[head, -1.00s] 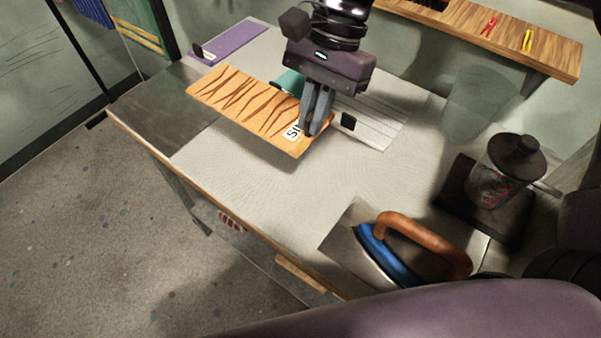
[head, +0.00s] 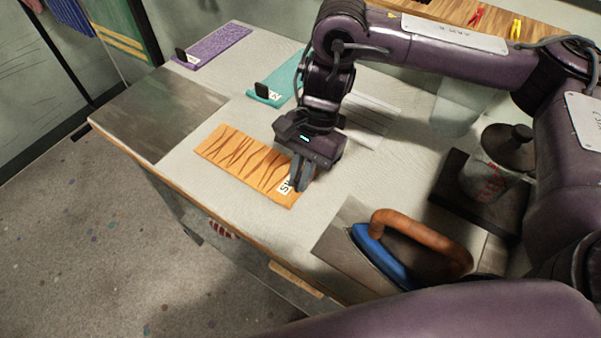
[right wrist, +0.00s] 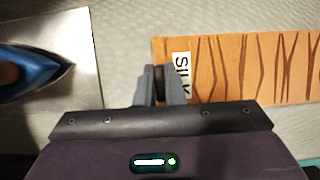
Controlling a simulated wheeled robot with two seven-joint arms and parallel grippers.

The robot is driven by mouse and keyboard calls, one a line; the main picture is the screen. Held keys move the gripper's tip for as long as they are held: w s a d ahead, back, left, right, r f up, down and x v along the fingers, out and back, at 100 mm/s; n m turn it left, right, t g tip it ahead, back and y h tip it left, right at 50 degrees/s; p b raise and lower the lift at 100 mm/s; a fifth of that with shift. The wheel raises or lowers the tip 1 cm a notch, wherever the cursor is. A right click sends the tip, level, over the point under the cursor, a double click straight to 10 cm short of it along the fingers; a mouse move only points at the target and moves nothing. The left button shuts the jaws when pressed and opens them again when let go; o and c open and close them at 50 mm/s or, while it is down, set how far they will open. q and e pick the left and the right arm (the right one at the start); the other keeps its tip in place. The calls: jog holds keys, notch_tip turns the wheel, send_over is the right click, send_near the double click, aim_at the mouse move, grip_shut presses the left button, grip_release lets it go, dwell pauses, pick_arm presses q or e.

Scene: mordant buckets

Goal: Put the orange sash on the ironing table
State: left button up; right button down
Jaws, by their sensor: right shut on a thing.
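The orange sash (head: 240,165) is a flat strip with dark wavy stripes and a white label at one end. It lies over the middle of the pale ironing table (head: 215,218), and seems to be on or very near its surface. My right gripper (head: 300,188) is shut on the labelled end of the sash. The right wrist view shows the fingers (right wrist: 165,75) at that end, with the label reading "SILK" beside them and the sash (right wrist: 250,68) stretching right. My left gripper is not in view.
A blue iron (head: 385,258) with a brown handle rests on a metal plate at the front right. A purple strip (head: 212,48) and a teal strip (head: 275,85) lie at the back. A dark stand with a jar (head: 485,185) is at right.

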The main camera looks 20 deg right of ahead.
jog(key=c, duration=1.5)
grip_release()
jog(key=shift+c, duration=0.2)
jog(key=p+v, duration=0.1)
jog(key=v, duration=1.1)
jog(key=shift+p, duration=0.4)
jog(key=shift+s, duration=0.1)
